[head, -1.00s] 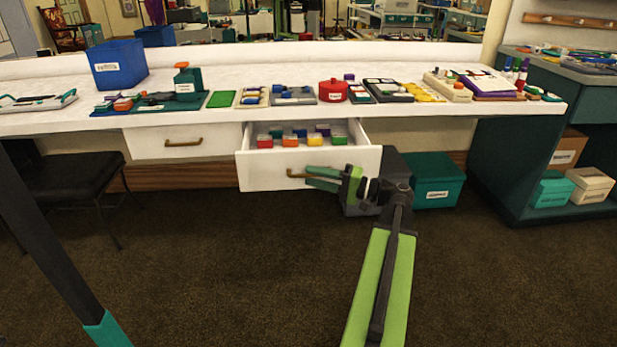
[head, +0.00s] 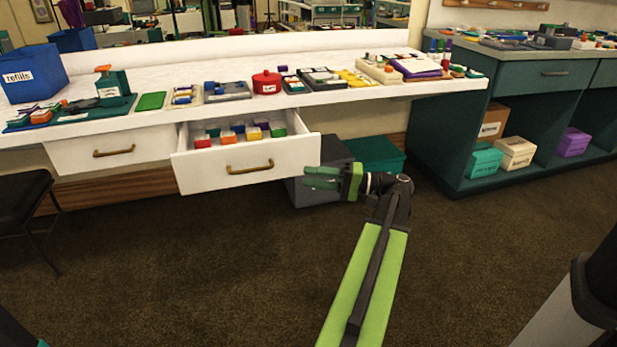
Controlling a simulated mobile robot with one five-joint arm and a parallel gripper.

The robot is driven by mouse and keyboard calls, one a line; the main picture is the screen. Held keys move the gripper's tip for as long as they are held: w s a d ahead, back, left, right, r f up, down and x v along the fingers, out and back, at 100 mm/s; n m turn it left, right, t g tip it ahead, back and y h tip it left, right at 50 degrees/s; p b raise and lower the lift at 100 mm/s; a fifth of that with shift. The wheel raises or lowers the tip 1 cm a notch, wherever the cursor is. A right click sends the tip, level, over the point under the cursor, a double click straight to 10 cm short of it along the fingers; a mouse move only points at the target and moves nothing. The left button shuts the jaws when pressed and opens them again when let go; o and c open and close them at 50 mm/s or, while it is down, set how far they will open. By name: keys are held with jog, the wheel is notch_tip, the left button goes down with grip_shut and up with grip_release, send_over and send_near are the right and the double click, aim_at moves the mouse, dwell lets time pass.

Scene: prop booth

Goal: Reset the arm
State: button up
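My gripper (head: 322,178) is at the end of my green and dark arm, which reaches forward over the floor. Its two green fingers point left and look a little apart, with nothing seen between them. It is at the right of the open white drawer (head: 228,176), in front of the dark grey box. The drawer's brass handle (head: 250,167) is to the left of the fingers, clear of them in the picture. Several coloured blocks (head: 237,130) lie in the drawer.
The white counter (head: 300,100) holds trays, a red round container (head: 267,83) and a blue refills bin (head: 33,74). A dark grey box (head: 312,195) and a teal box (head: 375,154) stand below. A teal shelf unit (head: 440,150) is at right. A black chair (head: 22,192) is at left. The near floor is open.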

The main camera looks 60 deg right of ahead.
jog(key=shift+w, duration=0.1)
jog(key=w+a+f+n+g+p, duration=0.1)
jog(key=w+a+f+g, duration=0.2)
jog(key=w+a, duration=0.35)
jog(key=w+a+f+n+g+y+p, duration=0.1)
jog(key=w+a+f+g, duration=0.3)
jog(key=a, duration=0.3)
jog(key=w+a+f+n+g+p, duration=0.1)
jog(key=w+a+f+g, duration=0.15)
jog(key=w+a, duration=0.45)
jog(key=w+a+f+n+g+h+p, duration=0.2)
jog(key=a+f+n+g+h, duration=0.25)
jog(key=a, duration=0.95)
jog(key=w+a+f+n+g+h+p, duration=0.1)
jog(key=a+f+n+g+h+p, duration=0.3)
jog(key=a, duration=1)
notch_tip(320, 180, up, 38)
jog(key=t+h+p, duration=0.1)
jog(key=p, duration=3.5)
jog(key=shift+w+a+m, duration=0.15)
jog(key=shift+w+m, duration=0.15)
jog(key=shift+m, duration=0.15)
